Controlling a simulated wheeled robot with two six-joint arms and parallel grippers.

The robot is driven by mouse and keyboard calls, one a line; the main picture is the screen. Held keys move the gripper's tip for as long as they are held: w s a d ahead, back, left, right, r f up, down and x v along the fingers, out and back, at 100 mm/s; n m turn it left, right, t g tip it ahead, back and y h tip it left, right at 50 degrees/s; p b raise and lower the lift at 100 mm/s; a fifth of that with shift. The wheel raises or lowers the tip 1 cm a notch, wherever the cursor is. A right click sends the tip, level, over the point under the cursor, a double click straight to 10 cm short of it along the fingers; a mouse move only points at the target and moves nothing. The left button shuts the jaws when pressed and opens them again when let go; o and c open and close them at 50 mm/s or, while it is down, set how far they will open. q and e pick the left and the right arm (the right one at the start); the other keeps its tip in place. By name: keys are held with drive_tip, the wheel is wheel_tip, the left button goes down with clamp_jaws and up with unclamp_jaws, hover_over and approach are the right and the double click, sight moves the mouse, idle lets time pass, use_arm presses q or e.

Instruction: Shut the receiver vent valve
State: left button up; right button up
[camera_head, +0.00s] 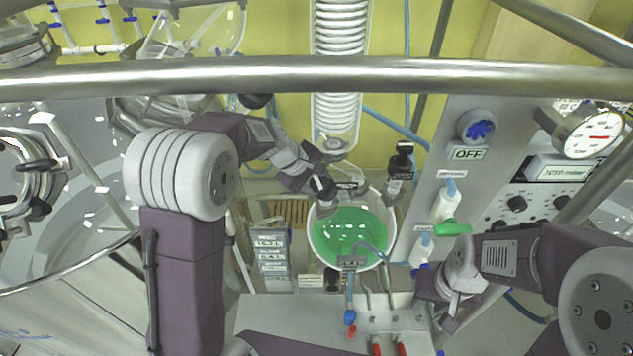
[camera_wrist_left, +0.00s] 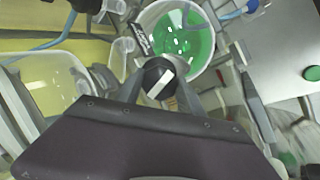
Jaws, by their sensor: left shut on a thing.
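A black round knob with a white bar across its face (camera_wrist_left: 159,78) sits between the fingers of my left gripper (camera_wrist_left: 160,88); it looks like the vent valve's handle. The white bar runs diagonally in the left wrist view. In the head view, my left gripper (camera_head: 320,184) is shut on this knob at the upper left rim of the round receiver vessel (camera_head: 349,232), which holds green liquid. The valve body behind the knob is mostly hidden. My right gripper (camera_head: 440,310) is low on the right, away from the valve; its fingers are too unclear to tell their state.
A glass condenser coil (camera_head: 338,120) stands just above the receiver. A metal rail (camera_head: 300,76) crosses the upper view. A control panel (camera_head: 500,190) with an OFF label and a gauge (camera_head: 597,133) fills the right.

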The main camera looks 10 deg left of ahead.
use_arm(q)
drive_tip(key=m, duration=0.3)
drive_tip(key=m+g, duration=0.1)
drive_tip(key=m, duration=0.1)
drive_tip(key=shift+s+d+f+y, duration=0.15)
drive_tip(key=shift+s+f+y, duration=0.05)
drive_tip(key=shift+f+y, duration=0.2)
drive_tip(key=m+y+b, duration=0.1)
drive_tip(key=m, duration=0.4)
drive_tip(key=shift+m, duration=0.3)
drive_tip(key=m+y+b, duration=0.1)
drive_tip(key=m, duration=0.4)
drive_tip(key=m+y+b, duration=0.1)
drive_tip(key=m, duration=0.4)
drive_tip(key=shift+r+t, duration=0.1)
drive_tip(key=shift+t, duration=0.2)
drive_tip(key=shift+w, duration=0.1)
drive_tip(key=o, duration=1.4)
drive_tip(key=shift+r, duration=0.1)
